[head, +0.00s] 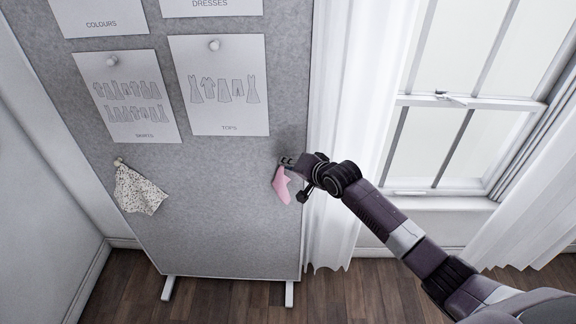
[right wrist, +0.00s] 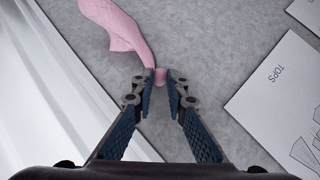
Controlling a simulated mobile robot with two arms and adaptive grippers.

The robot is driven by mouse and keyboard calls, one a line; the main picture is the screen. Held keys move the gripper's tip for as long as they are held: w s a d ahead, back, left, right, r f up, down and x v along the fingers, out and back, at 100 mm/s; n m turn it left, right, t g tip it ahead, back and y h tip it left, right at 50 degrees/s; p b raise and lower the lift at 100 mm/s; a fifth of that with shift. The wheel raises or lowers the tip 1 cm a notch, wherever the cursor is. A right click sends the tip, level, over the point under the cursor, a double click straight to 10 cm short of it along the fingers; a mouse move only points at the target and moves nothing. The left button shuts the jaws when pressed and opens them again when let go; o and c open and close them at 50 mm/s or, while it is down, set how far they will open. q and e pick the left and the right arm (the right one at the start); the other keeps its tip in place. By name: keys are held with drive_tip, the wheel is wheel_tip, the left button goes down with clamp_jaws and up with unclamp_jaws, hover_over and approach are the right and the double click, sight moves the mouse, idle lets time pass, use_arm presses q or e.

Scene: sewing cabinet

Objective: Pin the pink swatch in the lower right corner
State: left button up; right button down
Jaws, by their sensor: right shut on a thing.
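The pink swatch (head: 281,184) hangs at the lower right of the grey pinboard (head: 220,230), near its right edge. It also shows in the right wrist view (right wrist: 118,27), running up to the fingertips. My right gripper (head: 287,162) is at the swatch's top corner, close to the board. In the right wrist view its fingertips (right wrist: 163,78) are shut on a small round pink piece that looks like a pin head (right wrist: 160,76). I cannot tell whether the pin is in the board. My left gripper is out of view.
A speckled cream swatch (head: 138,192) hangs by a pin at the board's lower left. The tops sheet (head: 218,115) and the skirts sheet (head: 128,125) are pinned above. A white curtain (head: 345,100) and a window stand to the right. The board's lower middle is bare.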

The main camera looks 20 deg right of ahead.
drive_tip(key=c, duration=1.8)
unclamp_jaws()
drive_tip(key=shift+s, duration=0.1)
